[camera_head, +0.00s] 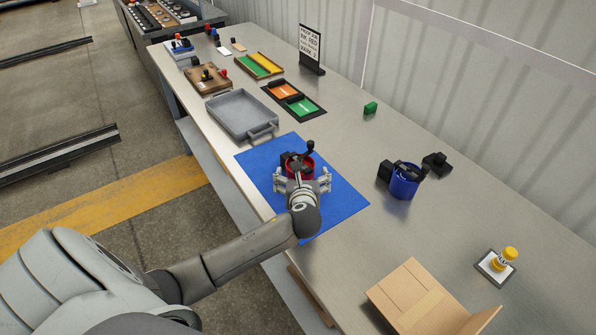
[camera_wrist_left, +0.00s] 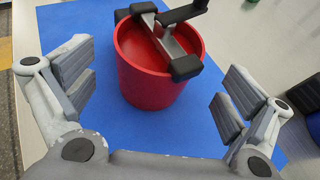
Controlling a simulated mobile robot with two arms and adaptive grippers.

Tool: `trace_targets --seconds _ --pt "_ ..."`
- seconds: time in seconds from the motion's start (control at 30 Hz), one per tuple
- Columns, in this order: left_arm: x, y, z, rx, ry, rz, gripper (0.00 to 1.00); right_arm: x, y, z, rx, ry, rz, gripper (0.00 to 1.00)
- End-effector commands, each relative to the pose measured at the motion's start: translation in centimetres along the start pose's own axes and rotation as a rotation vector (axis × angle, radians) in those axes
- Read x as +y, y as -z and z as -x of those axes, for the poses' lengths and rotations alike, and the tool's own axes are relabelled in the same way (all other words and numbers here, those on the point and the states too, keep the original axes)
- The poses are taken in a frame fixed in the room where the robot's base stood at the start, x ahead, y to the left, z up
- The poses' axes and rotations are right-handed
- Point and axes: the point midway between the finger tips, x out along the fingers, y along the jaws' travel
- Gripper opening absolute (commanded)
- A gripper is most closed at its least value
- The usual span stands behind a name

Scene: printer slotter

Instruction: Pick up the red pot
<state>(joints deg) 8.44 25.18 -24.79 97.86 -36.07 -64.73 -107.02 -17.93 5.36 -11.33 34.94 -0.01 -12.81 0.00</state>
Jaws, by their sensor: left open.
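The red pot (camera_head: 307,170) stands upright on the blue mat (camera_head: 342,200) on the metal table. In the left wrist view the red pot (camera_wrist_left: 150,84) has a metal bar with black blocks across its top and a black crank handle. My left gripper (camera_head: 302,184) is at the near side of the pot. In the left wrist view its fingers (camera_wrist_left: 155,92) are open, one on each side of the pot, with a gap on both sides. My right gripper is not in view.
A blue pot (camera_head: 404,185) with black parts stands to the right. A grey tray (camera_head: 243,114) lies behind the mat on the left. An open cardboard box (camera_head: 420,299) and a yellow-knobbed device (camera_head: 497,265) are at the front right. Bare table separates them.

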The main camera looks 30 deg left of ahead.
Motion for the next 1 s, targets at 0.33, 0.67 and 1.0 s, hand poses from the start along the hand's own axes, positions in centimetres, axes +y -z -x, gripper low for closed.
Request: trace_targets --seconds 0.33,0.67,1.0 --pt "0.3 -0.4 -4.0 0.001 -0.001 0.003 0.99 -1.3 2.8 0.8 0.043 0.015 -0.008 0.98" --pt "0.3 -0.4 -5.0 0.000 0.001 0.002 0.99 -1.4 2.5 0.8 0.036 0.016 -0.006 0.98" --pt "0.4 -0.4 -5.0 0.000 0.001 0.002 0.64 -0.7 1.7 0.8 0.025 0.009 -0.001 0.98"
